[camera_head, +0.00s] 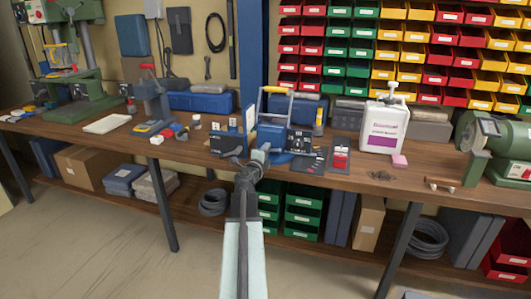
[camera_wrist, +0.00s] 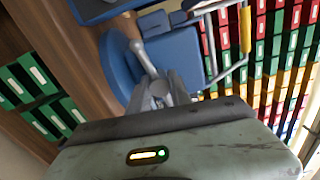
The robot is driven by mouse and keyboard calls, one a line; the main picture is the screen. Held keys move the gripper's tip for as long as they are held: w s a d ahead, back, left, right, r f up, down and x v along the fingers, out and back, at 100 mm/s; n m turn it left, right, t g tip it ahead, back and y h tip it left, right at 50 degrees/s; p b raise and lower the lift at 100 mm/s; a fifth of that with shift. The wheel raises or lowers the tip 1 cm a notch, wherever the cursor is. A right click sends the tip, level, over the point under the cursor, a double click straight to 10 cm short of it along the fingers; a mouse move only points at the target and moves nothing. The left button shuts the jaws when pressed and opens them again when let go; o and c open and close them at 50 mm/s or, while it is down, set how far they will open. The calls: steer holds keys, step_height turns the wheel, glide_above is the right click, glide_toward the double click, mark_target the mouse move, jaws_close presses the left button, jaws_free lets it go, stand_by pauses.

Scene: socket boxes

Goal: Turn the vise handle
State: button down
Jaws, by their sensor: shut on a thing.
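The blue vise (camera_head: 271,137) stands at the front edge of the wooden workbench, in the middle of the head view. In the wrist view its blue body (camera_wrist: 170,52) fills the top middle. The vise handle (camera_wrist: 143,57) is a grey metal bar with a rounded end, slanting down into my gripper (camera_wrist: 158,92). My gripper (camera_head: 256,160) is at the front of the vise, with its fingers closed around the handle. The fingers hide the lower part of the handle. The handle is too small to make out clearly in the head view.
A white jug (camera_head: 385,126) and a pink block (camera_head: 399,161) stand right of the vise. A yellow-handled rack (camera_head: 276,101) is close behind it. A grinder (camera_head: 491,140) is at the far right. Green drawers (camera_head: 303,211) sit on the shelf below.

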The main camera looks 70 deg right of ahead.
steer(key=c, duration=1.2)
jaws_free()
steer(key=a, duration=0.7)
steer(key=shift+s+a, duration=0.25)
steer(key=shift+a, duration=0.1)
